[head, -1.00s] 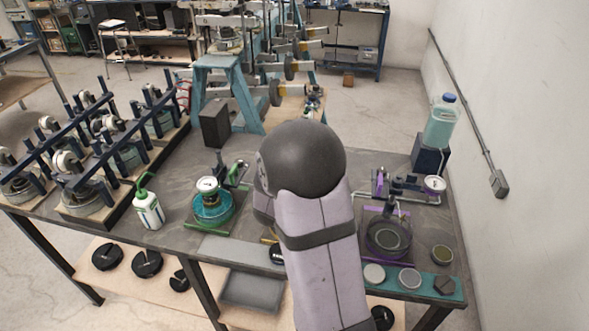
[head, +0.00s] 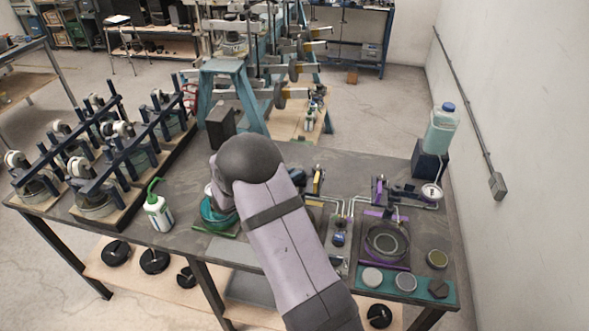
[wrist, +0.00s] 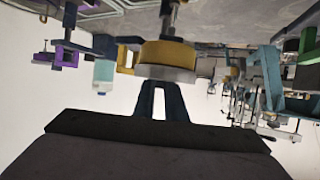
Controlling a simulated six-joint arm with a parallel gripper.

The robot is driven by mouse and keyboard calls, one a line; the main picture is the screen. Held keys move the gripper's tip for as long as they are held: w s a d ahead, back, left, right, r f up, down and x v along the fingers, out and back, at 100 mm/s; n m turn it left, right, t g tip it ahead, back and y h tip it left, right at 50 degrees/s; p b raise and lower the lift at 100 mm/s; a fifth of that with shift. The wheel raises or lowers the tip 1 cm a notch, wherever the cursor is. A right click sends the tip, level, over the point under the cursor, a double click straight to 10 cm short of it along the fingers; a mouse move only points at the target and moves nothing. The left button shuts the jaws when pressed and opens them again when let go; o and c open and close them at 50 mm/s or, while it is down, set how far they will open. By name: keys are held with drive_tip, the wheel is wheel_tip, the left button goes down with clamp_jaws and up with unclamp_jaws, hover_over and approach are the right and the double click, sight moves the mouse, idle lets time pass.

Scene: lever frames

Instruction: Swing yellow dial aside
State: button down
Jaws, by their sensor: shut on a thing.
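The yellow dial (wrist: 168,54) is in the upper middle of the wrist view, a thick yellow disc with a pale grey rim on the side facing me. A dark stem rises from it in that picture. My gripper (wrist: 160,86) has its two dark fingers shut on the dial at the pale rim. In the head view my arm covers the gripper and the dial. A yellow upright part (head: 318,181) shows just right of my arm there; I cannot tell whether it belongs to the dial's frame.
A green-ringed dish (head: 215,215) stands left of my arm, partly covered. A white bottle with a green spout (head: 158,211) is farther left. Right of my arm stand a purple frame (head: 378,192) and a dark round dish (head: 386,242). A teal-filled bottle (head: 440,128) is at the right back.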

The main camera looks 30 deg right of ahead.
drive_tip(key=shift+w+f+m+g+h+b, duration=0.1)
drive_tip(key=shift+w+m+g+b, duration=0.35)
drive_tip(key=shift+m+g+b, duration=0.55)
drive_tip(key=shift+w+r+m+g+h+b, duration=0.1)
drive_tip(key=shift+w+m+g+b, duration=0.45)
drive_tip(key=shift+m+g, duration=0.85)
drive_tip(key=shift+w+f+m+g+h+b, duration=0.1)
drive_tip(key=shift+w+m+g+b, duration=0.25)
drive_tip(key=shift+m+g+b, duration=0.8)
drive_tip(key=shift+w+r+g, duration=0.15)
drive_tip(key=shift+r+g, duration=0.1)
drive_tip(key=shift+g, duration=0.5)
drive_tip(key=c, duration=1.8)
unclamp_jaws()
drive_tip(key=shift+f, duration=0.1)
drive_tip(key=shift+b, duration=0.3)
wheel_tip(320, 180, up, 10)
drive_tip(key=b, duration=0.2)
